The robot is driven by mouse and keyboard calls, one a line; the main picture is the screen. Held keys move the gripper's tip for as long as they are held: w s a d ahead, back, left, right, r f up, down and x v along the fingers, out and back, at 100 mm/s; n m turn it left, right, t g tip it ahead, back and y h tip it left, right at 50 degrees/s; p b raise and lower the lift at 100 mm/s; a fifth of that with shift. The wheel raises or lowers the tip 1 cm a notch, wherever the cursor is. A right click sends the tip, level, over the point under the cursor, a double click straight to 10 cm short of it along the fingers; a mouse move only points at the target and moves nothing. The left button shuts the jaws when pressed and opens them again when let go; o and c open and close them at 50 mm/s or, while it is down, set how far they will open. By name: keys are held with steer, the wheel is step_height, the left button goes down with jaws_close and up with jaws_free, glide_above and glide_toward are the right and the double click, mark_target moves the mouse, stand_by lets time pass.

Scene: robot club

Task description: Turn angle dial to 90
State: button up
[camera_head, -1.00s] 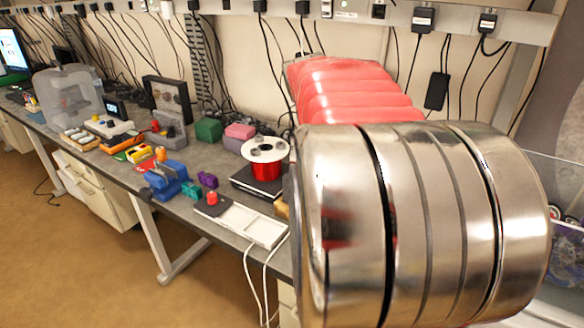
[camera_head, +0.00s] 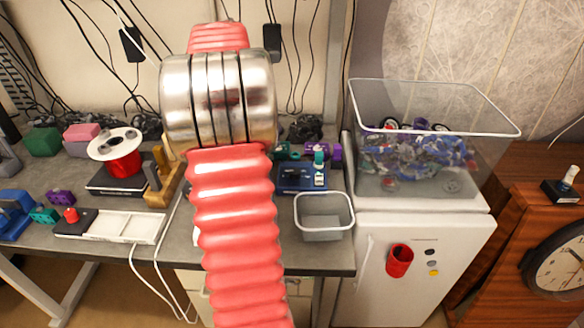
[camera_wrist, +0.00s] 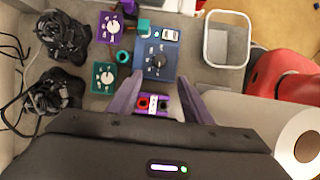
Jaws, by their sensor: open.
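In the wrist view a blue box with a black dial (camera_wrist: 157,62) lies just beyond my open gripper (camera_wrist: 159,80). A purple box with a white-marked dial (camera_wrist: 112,28) and a teal box with a dial (camera_wrist: 104,76) stand to its left. The labels are too small to read, so I cannot tell which is the angle dial. My fingers are apart and touch no dial that I can see. A small purple block with red and black sockets (camera_wrist: 152,103) shows between them. In the head view the blue box (camera_head: 302,178) sits right of my arm, and my gripper is hidden.
Coiled black cables (camera_wrist: 62,38) lie at the wrist view's left. A white roll (camera_wrist: 300,145) is at lower right. A clear tub of parts (camera_head: 430,140) stands on a white cabinet (camera_head: 400,280).

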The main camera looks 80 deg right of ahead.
mark_target(295, 171)
steer(key=x, duration=1.3)
steer(key=shift+s+f, duration=0.1)
steer(key=shift+f, duration=0.25)
